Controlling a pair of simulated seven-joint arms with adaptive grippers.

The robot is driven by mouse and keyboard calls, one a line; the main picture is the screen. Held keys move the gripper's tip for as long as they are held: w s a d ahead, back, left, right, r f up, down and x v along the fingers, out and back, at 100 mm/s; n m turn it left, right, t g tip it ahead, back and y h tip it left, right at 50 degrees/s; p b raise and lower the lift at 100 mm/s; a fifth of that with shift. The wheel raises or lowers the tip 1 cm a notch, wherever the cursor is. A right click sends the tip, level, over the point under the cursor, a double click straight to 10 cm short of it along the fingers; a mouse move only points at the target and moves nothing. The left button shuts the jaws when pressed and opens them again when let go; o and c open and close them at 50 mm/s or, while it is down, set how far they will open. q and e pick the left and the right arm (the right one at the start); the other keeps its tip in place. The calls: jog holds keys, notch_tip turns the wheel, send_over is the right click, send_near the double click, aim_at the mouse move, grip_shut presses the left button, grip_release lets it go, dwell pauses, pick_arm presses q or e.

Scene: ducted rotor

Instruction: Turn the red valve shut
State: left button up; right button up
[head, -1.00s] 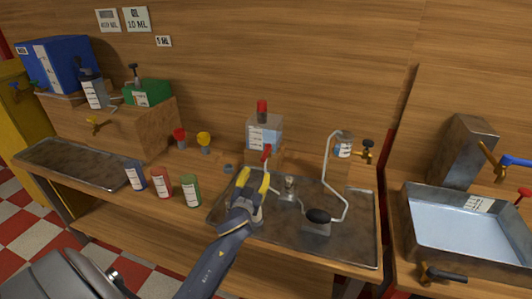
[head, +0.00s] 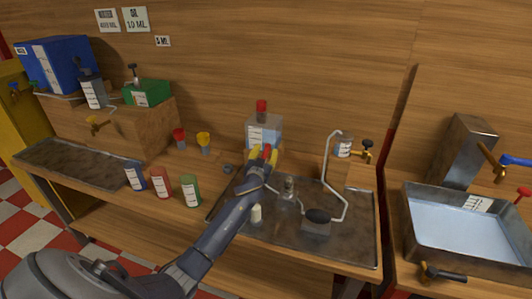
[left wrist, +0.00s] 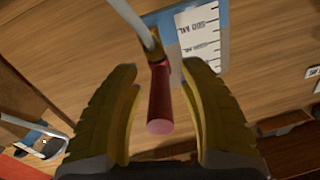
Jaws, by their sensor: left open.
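The red valve (head: 267,150) is on the front of a clear, graduated container (head: 258,132) near the back wall. In the left wrist view, its red cylindrical handle (left wrist: 160,98) joins a brass stem and points toward the camera. My left gripper (head: 263,157) is at the valve, its yellow fingers open. In the left wrist view, the fingers (left wrist: 160,75) stand on either side of the handle, with visible gaps on both sides. The fingers partly hide the valve in the head view. My right gripper is not in view.
A metal tray (head: 355,240) with a black-topped item (head: 318,216) and a bent tube (head: 325,170) lies right of my arm. Blue, red and green cups (head: 161,183) stand to the left. A water-filled basin (head: 460,235) is at far right.

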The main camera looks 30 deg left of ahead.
pick_arm(q)
jog(key=shift+w+a, duration=0.15)
jog(key=shift+w, duration=0.25)
jog(key=shift+o, duration=0.3)
grip_shut()
